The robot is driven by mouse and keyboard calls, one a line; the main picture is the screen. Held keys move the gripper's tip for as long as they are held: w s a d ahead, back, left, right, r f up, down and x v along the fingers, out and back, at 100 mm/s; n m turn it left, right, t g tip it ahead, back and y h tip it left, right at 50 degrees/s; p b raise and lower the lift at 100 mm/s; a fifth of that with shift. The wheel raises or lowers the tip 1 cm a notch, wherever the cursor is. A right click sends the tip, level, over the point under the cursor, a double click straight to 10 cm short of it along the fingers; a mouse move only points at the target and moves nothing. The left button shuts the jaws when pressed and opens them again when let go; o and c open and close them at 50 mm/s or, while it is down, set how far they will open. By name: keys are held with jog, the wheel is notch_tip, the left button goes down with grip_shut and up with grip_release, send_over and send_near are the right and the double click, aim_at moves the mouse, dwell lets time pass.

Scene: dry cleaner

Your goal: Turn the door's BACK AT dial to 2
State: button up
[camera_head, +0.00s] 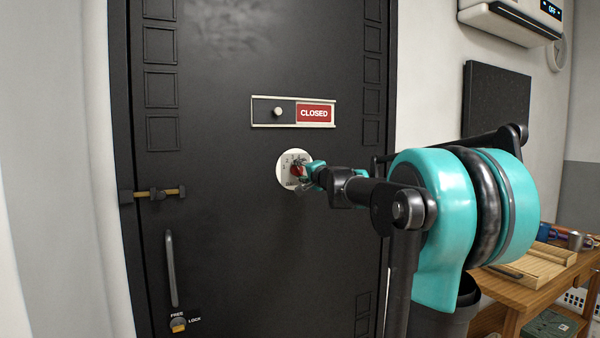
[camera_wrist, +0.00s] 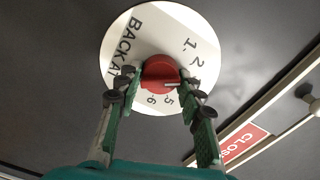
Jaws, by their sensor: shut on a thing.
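The round white BACK AT dial (camera_head: 284,164) is on the black door below the sign. The wrist view shows its plate (camera_wrist: 170,25) with its red knob (camera_wrist: 156,72) in the middle. The "1" and "2" are readable at the upper right and "5" and "6" below. A pale pointer line on the knob points to the right, below the "2"; the number there is hidden by a finger. My gripper (camera_wrist: 161,77) is shut on the knob, one finger on each side. In the head view my gripper (camera_head: 304,176) partly covers the dial.
A sliding sign (camera_head: 315,113) reading CLOSED is just above the dial. A bolt (camera_head: 160,193), a handle (camera_head: 171,268) and a FREE/LOCK knob (camera_head: 178,324) are at the door's left. A wooden table (camera_head: 510,298) with items stands at the right.

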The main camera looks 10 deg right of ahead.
jog(key=shift+n, duration=1.1)
jog(key=o, duration=1.2)
jog(key=shift+c, duration=0.2)
jog(key=v, duration=1.2)
